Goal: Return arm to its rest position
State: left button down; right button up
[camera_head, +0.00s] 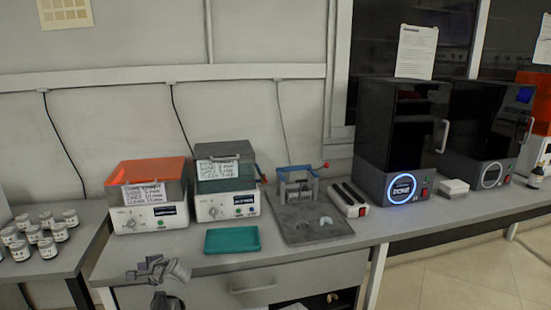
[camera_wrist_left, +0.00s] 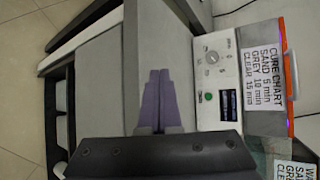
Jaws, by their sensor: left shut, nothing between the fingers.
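My left gripper (camera_head: 172,270) shows at the lower left of the head view, in front of the bench's front edge. In the left wrist view its two purple-grey fingers (camera_wrist_left: 158,100) lie together, shut with nothing between them. Beyond the fingers in that view is the grey bench top and the white front of a curing unit (camera_wrist_left: 215,75) with a chart label. My right gripper is in neither view.
Several jars (camera_head: 45,240) stand on the left table.

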pick_arm(q)
jog(key=s+d+f+n+g+h, duration=0.25)
jog(key=s+d+f, duration=0.25)
jog(key=d, duration=0.5)
jog(key=s+d+f+n+g+h, duration=0.1)
jog(key=s+d+f+n+h, duration=0.25)
jog(key=d, duration=0.65)
jog(key=s+d+f+n+g+h, duration=0.1)
jog(key=s+d+f+g+h, duration=0.1)
jog(key=s+d, duration=0.65)
jog(key=s+d+f+g+h, duration=0.1)
jog(key=s+d+g, duration=0.2)
jog(key=s+d, duration=0.5)
notch_tip(320, 180, up, 17)
jog(key=a+p, duration=0.1)
jog(key=p, duration=1.7)
jog(key=shift+a, duration=0.25)
